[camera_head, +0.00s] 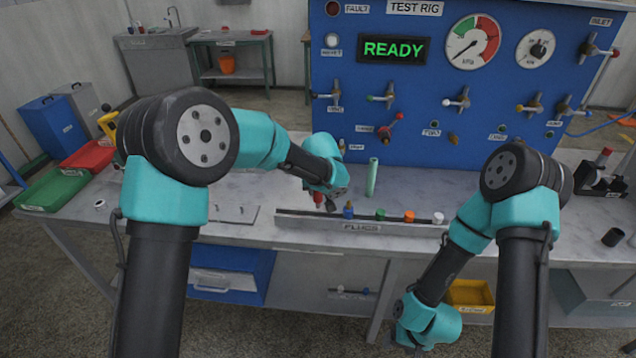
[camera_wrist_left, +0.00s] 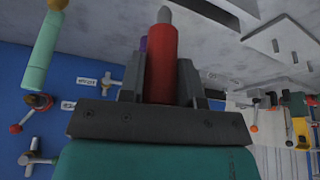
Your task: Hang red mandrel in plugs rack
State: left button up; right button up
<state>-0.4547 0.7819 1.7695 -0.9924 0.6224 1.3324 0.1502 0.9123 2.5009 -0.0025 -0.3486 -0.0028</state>
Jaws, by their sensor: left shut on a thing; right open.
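My left gripper (camera_head: 328,198) is above the left part of the plugs rack (camera_head: 300,222). In the left wrist view its fingers (camera_wrist_left: 160,85) are shut on the red mandrel (camera_wrist_left: 163,62), whose grey tip points away from the gripper. In the head view only a bit of red mandrel (camera_head: 315,186) shows beside the wrist. The rack is a long grey bar labelled PLUGS with a blue plug (camera_head: 348,211), a green plug (camera_head: 380,214), an orange plug (camera_head: 408,216) and a white plug (camera_head: 438,218). My right gripper (camera_head: 416,345) is open, low in front of the bench.
A pale green tube (camera_head: 372,177) stands upright on the bench behind the rack. The blue test rig panel (camera_head: 470,120) with several valves rises behind it. Red (camera_head: 88,154) and green (camera_head: 52,190) trays sit at the far left. A yellow bin (camera_head: 470,295) is below the bench.

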aim_at(318, 202)
pick_arm(q)
jog(key=shift+f, duration=0.65)
jog(key=shift+f, duration=2.15)
dwell(1.1)
jog(key=o, duration=1)
jog(key=shift+o, duration=0.2)
jog(key=v, duration=1.7)
jog(key=shift+r, duration=0.25)
